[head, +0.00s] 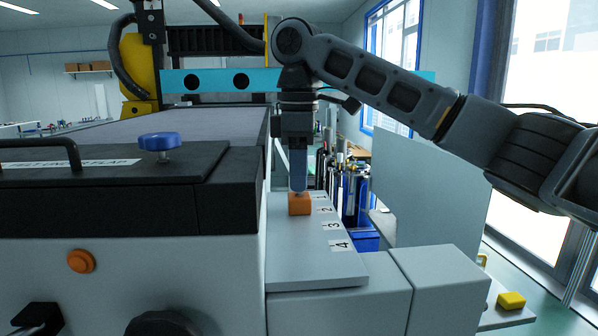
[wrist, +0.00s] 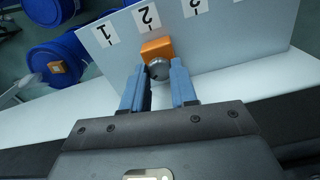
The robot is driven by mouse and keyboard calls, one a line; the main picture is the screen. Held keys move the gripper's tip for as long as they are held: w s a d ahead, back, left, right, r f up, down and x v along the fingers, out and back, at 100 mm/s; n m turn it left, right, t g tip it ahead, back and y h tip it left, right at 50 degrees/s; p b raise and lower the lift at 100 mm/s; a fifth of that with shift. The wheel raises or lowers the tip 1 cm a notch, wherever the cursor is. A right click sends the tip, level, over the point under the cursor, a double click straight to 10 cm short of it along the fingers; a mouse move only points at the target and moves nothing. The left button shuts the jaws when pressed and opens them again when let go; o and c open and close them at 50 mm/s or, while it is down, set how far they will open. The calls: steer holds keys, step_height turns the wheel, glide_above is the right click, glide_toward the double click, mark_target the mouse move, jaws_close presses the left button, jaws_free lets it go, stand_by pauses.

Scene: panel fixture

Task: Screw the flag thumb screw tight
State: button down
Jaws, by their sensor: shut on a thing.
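An orange block (head: 300,205) sits on the grey panel (head: 300,265), beside the label 2. In the wrist view the orange block (wrist: 157,47) has a round grey screw head (wrist: 159,71) on its near side, which I take as the flag thumb screw. My gripper (head: 298,188) points down just above the block. In the wrist view the blue fingers of my gripper (wrist: 159,66) stand on either side of the screw head, shut on it. The screw's flag and thread are hidden, so I cannot tell how deep it sits.
A black cover with a blue knob (head: 159,142) and a handle stands left of the panel. Labels 1 to 4 run along the panel's right side. Blue drums (wrist: 58,68) stand beyond its edge. A yellow block (head: 511,300) lies low at the right. The panel's front is clear.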

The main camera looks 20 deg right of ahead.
steer(key=m, duration=0.5)
steer(key=shift+m, duration=0.3)
steer(key=m, duration=1.3)
steer(key=shift+m, duration=0.3)
steer(key=m, duration=1.4)
steer(key=shift+d, duration=0.1)
steer(key=shift+m, duration=2.5)
